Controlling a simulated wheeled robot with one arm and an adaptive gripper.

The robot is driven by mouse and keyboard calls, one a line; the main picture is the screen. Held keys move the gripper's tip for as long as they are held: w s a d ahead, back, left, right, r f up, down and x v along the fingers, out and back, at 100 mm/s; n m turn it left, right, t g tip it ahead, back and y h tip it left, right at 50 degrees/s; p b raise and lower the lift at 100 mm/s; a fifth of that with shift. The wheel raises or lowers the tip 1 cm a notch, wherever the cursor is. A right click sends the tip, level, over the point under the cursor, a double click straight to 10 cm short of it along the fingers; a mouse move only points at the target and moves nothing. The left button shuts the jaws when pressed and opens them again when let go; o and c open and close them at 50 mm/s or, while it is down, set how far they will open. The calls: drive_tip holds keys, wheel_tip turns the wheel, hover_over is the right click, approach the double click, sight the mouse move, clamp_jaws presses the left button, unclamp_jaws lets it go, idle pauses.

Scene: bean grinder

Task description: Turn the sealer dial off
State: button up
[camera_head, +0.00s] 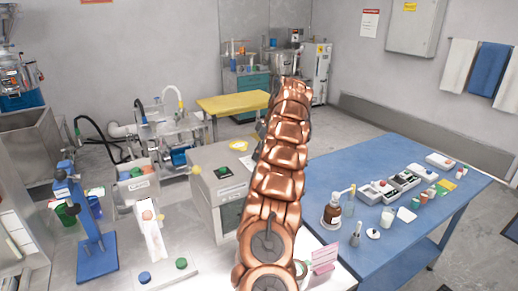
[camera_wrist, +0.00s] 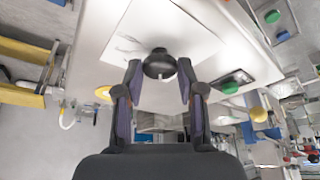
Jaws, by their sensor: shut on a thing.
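The sealer dial, a round black knob (camera_wrist: 160,65), sits on a white panel (camera_wrist: 100,50) in the wrist view. A small light mark shows on its near side. My gripper (camera_wrist: 159,72) has one finger on each side of the knob and is shut on it. In the camera_head view, a pale box-shaped machine (camera_head: 205,168) with a green button (camera_head: 223,171) stands left of my copper-coloured arm. My arm hides the dial and most of my gripper there. The dial's setting cannot be read.
A blue table (camera_head: 330,190) with bottles and small trays is right of my arm. A blue stand (camera_head: 95,250) is at left.

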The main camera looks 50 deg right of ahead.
drive_tip(key=shift+d+n+y+p, duration=0.15)
drive_tip(key=shift+n+y+p, duration=0.25)
drive_tip(key=shift+n+p, duration=0.6)
drive_tip(key=shift+n, duration=0.3)
drive_tip(key=shift+g, duration=0.3)
drive_tip(key=o, duration=1.1)
drive_tip(key=shift+o, duration=0.2)
drive_tip(key=shift+s+d+r, duration=0.2)
drive_tip(key=shift+s+r, duration=0.05)
drive_tip(key=shift+r, duration=0.25)
drive_tip(key=s+d, duration=0.6)
drive_tip(key=s, duration=0.3)
drive_tip(key=shift+s+d, duration=0.25)
drive_tip(key=shift+s, duration=0.15)
